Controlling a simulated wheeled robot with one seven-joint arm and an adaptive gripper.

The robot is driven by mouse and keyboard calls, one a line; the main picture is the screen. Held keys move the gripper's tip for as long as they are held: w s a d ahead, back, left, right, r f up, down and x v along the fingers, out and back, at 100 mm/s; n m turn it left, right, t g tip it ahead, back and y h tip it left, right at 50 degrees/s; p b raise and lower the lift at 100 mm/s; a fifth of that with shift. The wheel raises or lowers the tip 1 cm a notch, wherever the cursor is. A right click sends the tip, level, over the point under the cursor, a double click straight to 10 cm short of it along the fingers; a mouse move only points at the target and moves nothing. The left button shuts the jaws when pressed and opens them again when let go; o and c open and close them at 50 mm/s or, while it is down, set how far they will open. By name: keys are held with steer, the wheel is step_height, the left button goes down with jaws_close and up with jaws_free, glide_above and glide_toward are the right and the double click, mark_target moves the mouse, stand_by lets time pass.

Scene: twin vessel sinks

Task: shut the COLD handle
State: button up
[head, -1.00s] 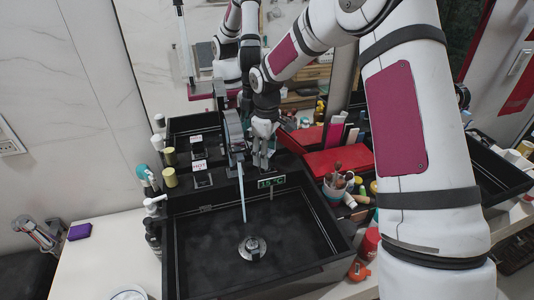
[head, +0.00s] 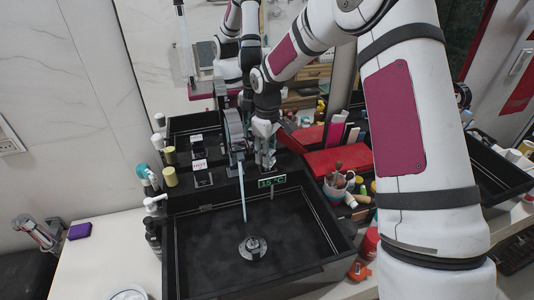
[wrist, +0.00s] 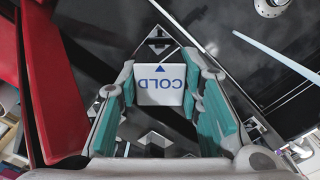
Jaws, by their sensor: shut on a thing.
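The white COLD label (wrist: 160,84) of the cold handle shows upside down in the wrist view, between the green pads of my gripper (wrist: 160,100). The pads are at its left and right sides, and my gripper is shut on the handle. In the head view my gripper (head: 265,158) points down behind the sink, right of the faucet (head: 235,135), and mostly hides the handle. A pale stream of water (head: 242,192) runs from the faucet into the black basin (head: 205,240).
The HOT handle (head: 199,165) stands left of the faucet. A red box (head: 337,161) and a cup of brushes (head: 338,185) crowd the right side. Bottles (head: 153,205) line the left.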

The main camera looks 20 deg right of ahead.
steer(key=m+b, duration=0.1)
steer(key=m, duration=0.3)
steer(key=shift+m, duration=0.3)
steer(key=shift+m+b, duration=0.6)
steer(key=shift+m, duration=1.2)
steer(key=o, duration=1.2)
steer(key=shift+c, duration=0.2)
step_height(320, 180, up, 12)
